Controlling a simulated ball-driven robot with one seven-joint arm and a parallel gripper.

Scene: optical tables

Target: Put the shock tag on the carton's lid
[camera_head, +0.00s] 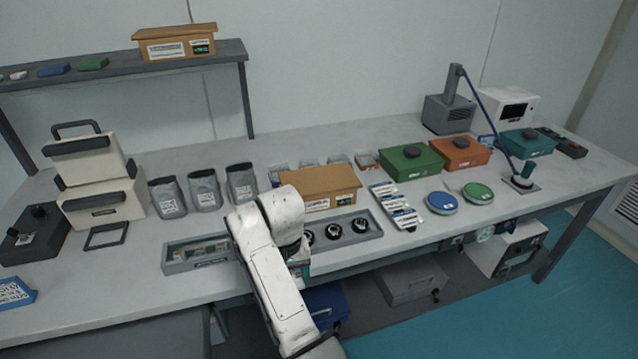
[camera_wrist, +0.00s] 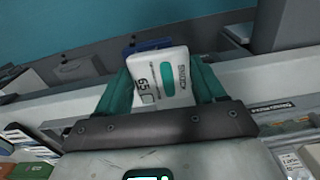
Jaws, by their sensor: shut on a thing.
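My gripper (camera_wrist: 162,88) has teal fingers and is shut on the shock tag (camera_wrist: 158,68), a flat white piece with a teal oval and printed marks. In the head view my gripper (camera_head: 300,268) shows only partly, at the bench's front edge, and my arm hides the tag. A brown carton (camera_head: 318,182) with a flat lid and white front labels stands on the bench just behind my arm. My arm covers its lower left part. The visible part of its lid looks bare. A similar carton (camera_head: 175,42) stands on the raised shelf.
A grey tray (camera_head: 205,257) with round black parts lies in front of the carton. Silver pouches (camera_head: 203,190) stand left, and a green box (camera_head: 411,162) and an orange box (camera_head: 460,153) right. Below the bench are a blue bin (camera_head: 327,305) and a grey one (camera_head: 413,282).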

